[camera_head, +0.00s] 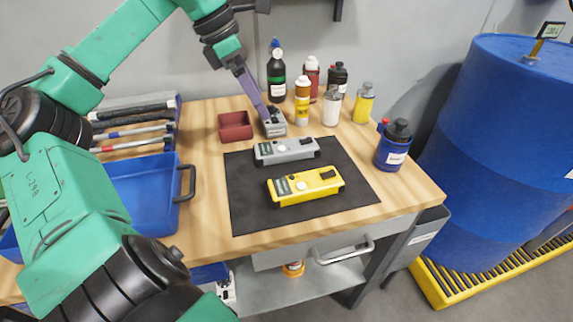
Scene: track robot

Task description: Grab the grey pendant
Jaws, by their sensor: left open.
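The grey pendant (287,151) lies flat on the black mat (247,200), towards its back edge. It is a long grey box with a small panel and a pale round knob on top. A similar yellow pendant (318,186) lies in front of it on the same mat. My left gripper (271,121) reaches down from the upper left, its end just behind the grey pendant. It looks apart from the pendant. The gripper is open, but its fingers are small and hard to make out. My right gripper is not in view.
A dark red bin (235,126) stands left of the gripper. Several bottles, including a black one (277,75), stand along the back. A blue container (392,146) is right of the mat. A blue tray (148,205) is at left, a large blue drum (500,130) at right.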

